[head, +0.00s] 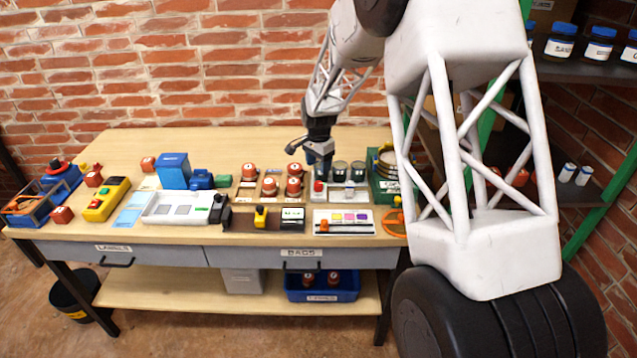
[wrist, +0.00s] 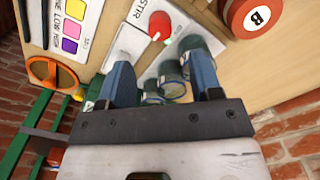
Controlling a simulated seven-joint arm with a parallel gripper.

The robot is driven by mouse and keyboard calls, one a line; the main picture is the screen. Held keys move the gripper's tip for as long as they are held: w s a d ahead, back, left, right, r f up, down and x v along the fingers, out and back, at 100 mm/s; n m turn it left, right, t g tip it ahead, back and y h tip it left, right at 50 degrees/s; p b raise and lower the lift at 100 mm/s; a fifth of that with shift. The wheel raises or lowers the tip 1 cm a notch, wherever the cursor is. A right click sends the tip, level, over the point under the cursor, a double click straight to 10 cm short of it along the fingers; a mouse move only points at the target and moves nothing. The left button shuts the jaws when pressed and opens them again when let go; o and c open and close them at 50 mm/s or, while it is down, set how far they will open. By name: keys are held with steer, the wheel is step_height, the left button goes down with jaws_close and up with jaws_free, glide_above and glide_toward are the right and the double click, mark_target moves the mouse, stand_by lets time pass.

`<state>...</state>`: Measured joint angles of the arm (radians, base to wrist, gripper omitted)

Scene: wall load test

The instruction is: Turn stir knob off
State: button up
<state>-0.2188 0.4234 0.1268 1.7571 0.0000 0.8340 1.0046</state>
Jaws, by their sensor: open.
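The stir knob (head: 319,186) is a small red knob on a pale panel at the right part of the bench. My gripper (head: 319,164) is above and just behind the knob in the head view. In the wrist view my gripper (wrist: 160,62) has its two blue fingers apart, with nothing held between them. The knob is beyond the fingertips, and no contact shows.
Several dark-lidded jars (head: 340,171) stand directly behind the panel, close to my fingers.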

mark_target(318, 183)
steer(key=shift+f, duration=3.85)
steer(key=c, duration=0.9)
steer(key=shift+c, duration=0.2)
